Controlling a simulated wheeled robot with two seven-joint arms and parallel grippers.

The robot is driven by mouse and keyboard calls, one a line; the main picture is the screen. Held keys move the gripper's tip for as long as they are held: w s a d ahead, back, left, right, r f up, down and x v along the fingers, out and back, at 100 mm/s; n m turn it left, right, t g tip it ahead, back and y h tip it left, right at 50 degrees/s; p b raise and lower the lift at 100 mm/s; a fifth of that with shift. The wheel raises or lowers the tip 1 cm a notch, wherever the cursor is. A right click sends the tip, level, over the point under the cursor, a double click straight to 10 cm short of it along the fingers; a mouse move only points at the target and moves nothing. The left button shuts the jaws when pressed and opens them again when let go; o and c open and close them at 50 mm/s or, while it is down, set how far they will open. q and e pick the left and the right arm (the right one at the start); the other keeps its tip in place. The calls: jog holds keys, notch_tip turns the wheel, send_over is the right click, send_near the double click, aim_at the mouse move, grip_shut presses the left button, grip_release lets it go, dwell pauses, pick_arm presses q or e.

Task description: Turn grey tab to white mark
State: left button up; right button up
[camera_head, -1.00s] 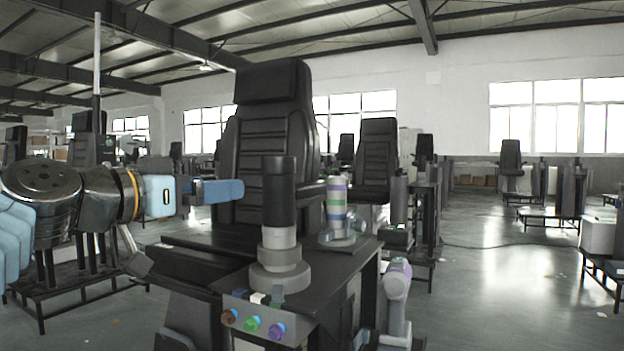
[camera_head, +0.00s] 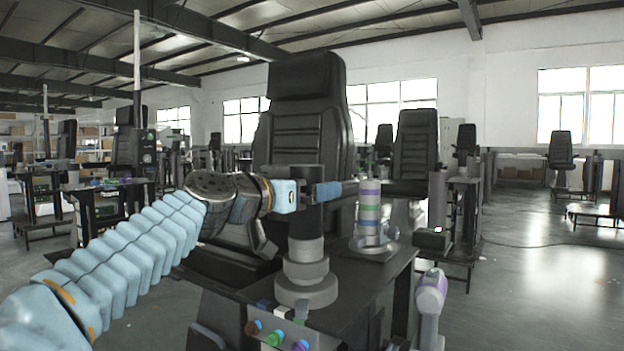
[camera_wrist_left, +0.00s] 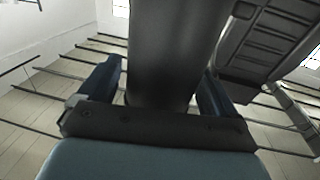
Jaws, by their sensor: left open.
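The lift column has a black upper tube (camera_head: 306,215) above grey stepped rings (camera_head: 306,270) on a dark table. At its foot, a small grey tab (camera_head: 302,310) shows on the right of a small white mark (camera_head: 281,312); the two look apart. My left gripper (camera_head: 327,191) is at the height of the black tube, near its top. In the left wrist view the black tube (camera_wrist_left: 172,50) stands between the two open blue fingers (camera_wrist_left: 157,85). Contact with the fingers cannot be told. My right gripper is not in view.
Brown, green and blue knobs (camera_head: 275,338) sit on the table's front. A second column with purple and green bands (camera_head: 369,205) stands to the right. A black chair (camera_head: 305,110) is behind. A white object with a purple band (camera_head: 431,290) stands right of the table.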

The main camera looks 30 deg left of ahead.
pick_arm(q)
jog(key=shift+w+d, duration=0.1)
jog(key=shift+w, duration=0.35)
jog(key=shift+c, duration=0.2)
jog(key=c, duration=1.4)
jog(key=shift+s+d+m+g+h+b, duration=0.1)
jog(key=shift+d+m+g+h+b, duration=0.1)
jog(key=shift+m+g+h+b, duration=1.15)
jog(key=shift+s+d+m+g+h+b, duration=0.15)
jog(key=shift+m+g+h, duration=0.6)
jog(key=shift+m+h, duration=1.35)
jog(key=shift+n+h, duration=0.45)
jog(key=shift+h, duration=0.2)
jog(key=o, duration=1.4)
